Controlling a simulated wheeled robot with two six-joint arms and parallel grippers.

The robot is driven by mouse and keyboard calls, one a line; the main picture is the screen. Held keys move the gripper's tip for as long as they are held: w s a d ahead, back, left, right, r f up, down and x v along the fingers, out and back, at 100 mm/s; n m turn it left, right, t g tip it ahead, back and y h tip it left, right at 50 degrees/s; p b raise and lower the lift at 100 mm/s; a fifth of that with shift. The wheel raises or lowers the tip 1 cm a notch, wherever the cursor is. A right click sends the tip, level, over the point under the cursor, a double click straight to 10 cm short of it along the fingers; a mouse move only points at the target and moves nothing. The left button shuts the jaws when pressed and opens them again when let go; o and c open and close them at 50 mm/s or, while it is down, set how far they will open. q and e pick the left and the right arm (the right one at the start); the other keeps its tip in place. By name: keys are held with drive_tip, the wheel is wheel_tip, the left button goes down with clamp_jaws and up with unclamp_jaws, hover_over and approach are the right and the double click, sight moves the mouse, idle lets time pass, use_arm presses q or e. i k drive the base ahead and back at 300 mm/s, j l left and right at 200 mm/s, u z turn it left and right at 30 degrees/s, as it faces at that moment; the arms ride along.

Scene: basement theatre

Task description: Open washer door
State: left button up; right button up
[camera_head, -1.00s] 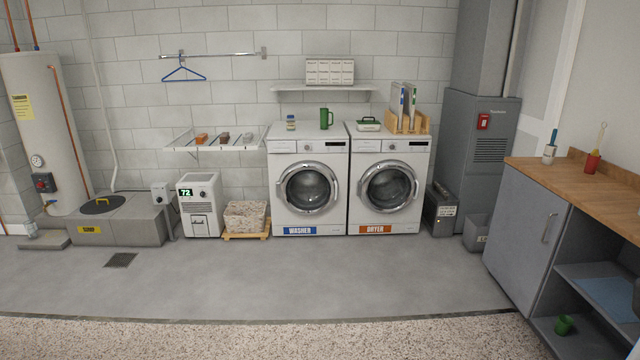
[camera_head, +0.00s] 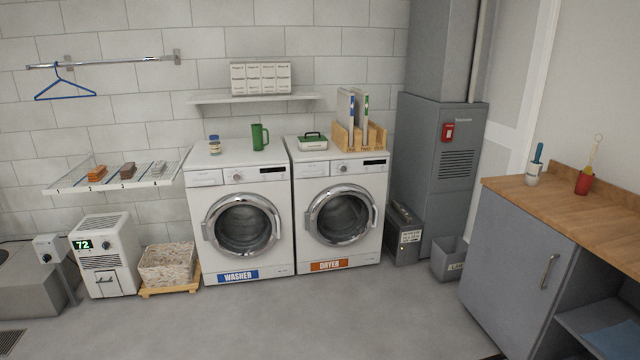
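The washer (camera_head: 212,269) is the left of two white front-loading machines against the block wall, with a blue WASHER label (camera_head: 238,275) at its base. Its round door (camera_head: 242,224) has a chrome ring and dark glass and looks shut. Neither of my grippers is in view.
The dryer (camera_head: 338,255) with an orange label stands just right of the washer. A basket on a wooden pallet (camera_head: 168,264) and a dehumidifier (camera_head: 103,257) stand left. A grey cabinet (camera_head: 515,268) is at right. The floor (camera_head: 310,320) ahead is clear.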

sight(209, 228)
drive_tip(key=i+z, duration=0.2)
drive_tip(key=i, duration=0.7)
drive_tip(key=i+j+z, duration=0.2)
drive_tip(key=i, duration=0.65)
